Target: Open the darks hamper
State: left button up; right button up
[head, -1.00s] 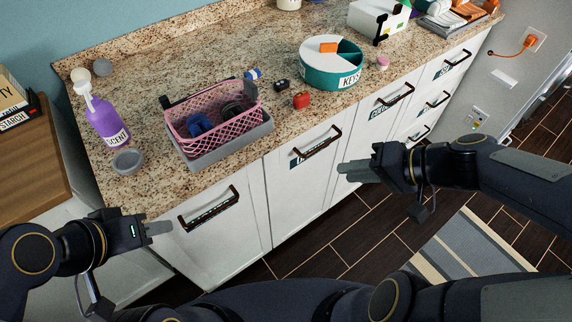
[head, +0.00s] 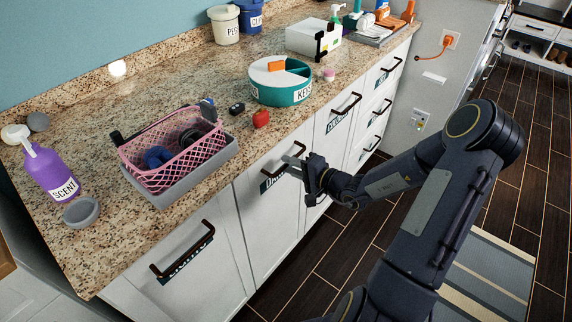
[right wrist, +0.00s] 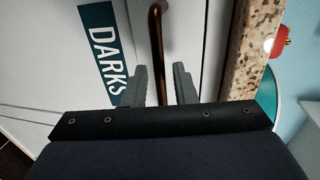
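The darks hamper is a white panel front (head: 268,225) under the counter, shut flush with its neighbours. Its dark bar handle (head: 270,171) is near the top, over a teal label partly hidden by my gripper. In the right wrist view the label (right wrist: 106,52) reads DARKS. My right gripper (head: 291,163) is at the right part of this handle. In the right wrist view its fingers (right wrist: 161,82) are apart, with the bronze handle bar (right wrist: 156,35) between them and a gap at each side. My left gripper is out of view.
A neighbouring front with a dark handle (head: 183,252) is at the left; more drawers (head: 345,104) are at the right. The granite counter (head: 165,85) above holds a pink basket (head: 172,150), a purple bottle (head: 50,170) and a teal round caddy (head: 280,92). The floor (head: 345,250) in front is partly clear.

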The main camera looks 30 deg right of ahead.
jog(key=shift+x, duration=0.8)
grip_shut()
